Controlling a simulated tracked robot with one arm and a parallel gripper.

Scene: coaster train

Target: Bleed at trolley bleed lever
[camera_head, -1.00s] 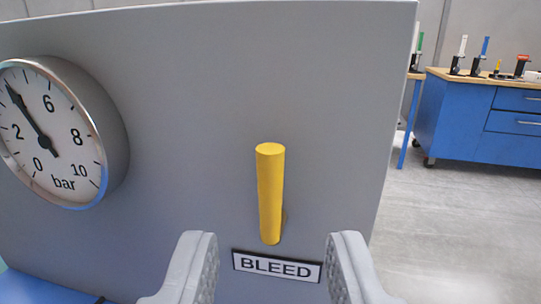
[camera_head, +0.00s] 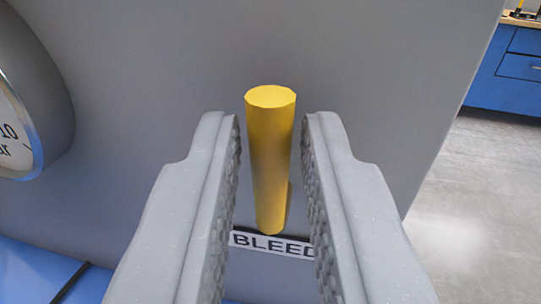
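The yellow bleed lever (camera_head: 269,155) stands upright on the grey panel in the middle of the view, above a BLEED label (camera_head: 270,243). My gripper (camera_head: 271,125) is open, with one finger on each side of the lever. A small gap shows between each finger and the lever, so neither appears to touch it. The fingers cover the ends of the label.
The grey panel (camera_head: 400,75) fills most of the view. A round gauge (camera_head: 50,100) on it is cut off at the left edge. A blue surface (camera_head: 30,272) lies at the lower left. A blue cabinet (camera_head: 505,85) stands beyond open floor (camera_head: 470,200) at the right.

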